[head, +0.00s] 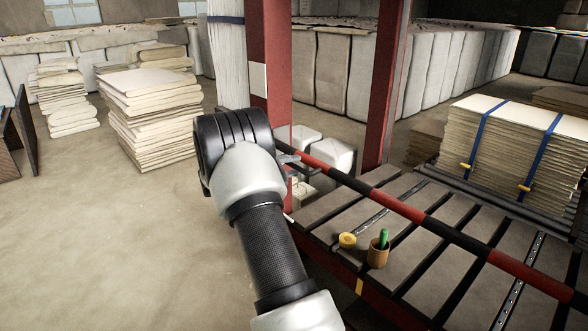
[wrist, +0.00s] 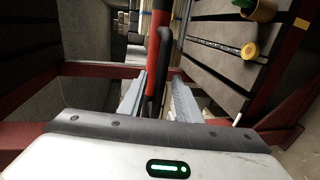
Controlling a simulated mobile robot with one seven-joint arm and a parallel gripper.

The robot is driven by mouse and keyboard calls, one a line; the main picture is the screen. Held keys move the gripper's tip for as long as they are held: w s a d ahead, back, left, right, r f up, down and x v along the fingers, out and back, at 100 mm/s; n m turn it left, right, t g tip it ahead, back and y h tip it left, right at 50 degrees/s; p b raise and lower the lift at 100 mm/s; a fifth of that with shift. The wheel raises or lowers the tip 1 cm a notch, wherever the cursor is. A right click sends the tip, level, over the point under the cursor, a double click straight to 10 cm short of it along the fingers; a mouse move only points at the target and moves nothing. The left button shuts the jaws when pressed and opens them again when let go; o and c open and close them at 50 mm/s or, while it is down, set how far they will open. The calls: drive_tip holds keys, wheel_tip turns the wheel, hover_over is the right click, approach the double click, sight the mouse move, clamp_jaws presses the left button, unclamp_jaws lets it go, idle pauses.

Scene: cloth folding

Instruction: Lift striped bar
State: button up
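The striped bar (head: 397,205), banded red and black, runs slantwise above the slatted table from near my gripper to the lower right of the head view. My gripper (head: 287,158) is at its far left end. In the wrist view, the bar (wrist: 160,75) lies between the two fingers of my gripper (wrist: 158,82). The fingers are apart, with a gap showing beside the bar. In the head view my wrist hides part of the gripper and the bar's end.
The slatted table (head: 330,228) carries a brown cup (head: 378,254) with a green item and a yellow roll (head: 347,240). A red post (head: 272,70) stands close behind my gripper. Strapped sheets (head: 510,140) are at right. Open floor (head: 110,240) lies left.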

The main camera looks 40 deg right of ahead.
drive_tip(key=shift+x, duration=0.8)
clamp_jaws()
